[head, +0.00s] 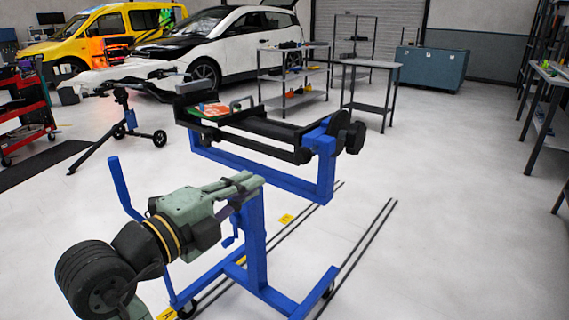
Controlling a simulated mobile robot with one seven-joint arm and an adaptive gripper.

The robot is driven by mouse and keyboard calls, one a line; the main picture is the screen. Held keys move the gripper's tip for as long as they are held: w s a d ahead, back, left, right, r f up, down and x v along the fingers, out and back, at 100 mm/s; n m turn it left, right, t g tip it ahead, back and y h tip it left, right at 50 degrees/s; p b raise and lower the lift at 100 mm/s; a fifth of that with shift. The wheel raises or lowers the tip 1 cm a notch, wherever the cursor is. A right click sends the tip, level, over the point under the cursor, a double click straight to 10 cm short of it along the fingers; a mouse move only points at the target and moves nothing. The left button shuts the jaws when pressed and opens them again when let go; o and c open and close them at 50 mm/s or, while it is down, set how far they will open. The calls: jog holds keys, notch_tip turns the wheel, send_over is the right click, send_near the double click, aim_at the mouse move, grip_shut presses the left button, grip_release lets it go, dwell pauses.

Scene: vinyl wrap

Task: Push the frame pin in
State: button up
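A blue stand (254,240) with a black-and-blue frame stands on the floor in front of me in the head view. Black bars (270,128) run along the frame's top. A black knob (354,137) sticks out at its right end. I cannot tell which part is the frame pin; it is too small or hidden. My gripper (250,183), grey-green, is at the end of my arm at lower left. It overlaps the stand's blue upright in the picture; I cannot tell if they touch. Its fingers look close together, but any gap between them is unclear.
A blue lever (124,188) rises left of my gripper. Small coloured items (213,110) lie on the frame's left end. Dark rails (357,258) run along the floor. A wheeled tripod stand (123,118) is behind left.

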aim_at(299, 155)
jog(key=p+x, duration=0.2)
jog(key=x, duration=1)
jog(key=shift+w+d+p, duration=0.2)
jog(key=shift+w+p, duration=0.1)
jog(key=shift+p, duration=0.1)
grip_shut()
jog(key=b+x, duration=0.1)
jog(key=x, duration=0.2)
jog(key=shift+d+f+b, duration=0.1)
jog(key=shift+b, duration=0.25)
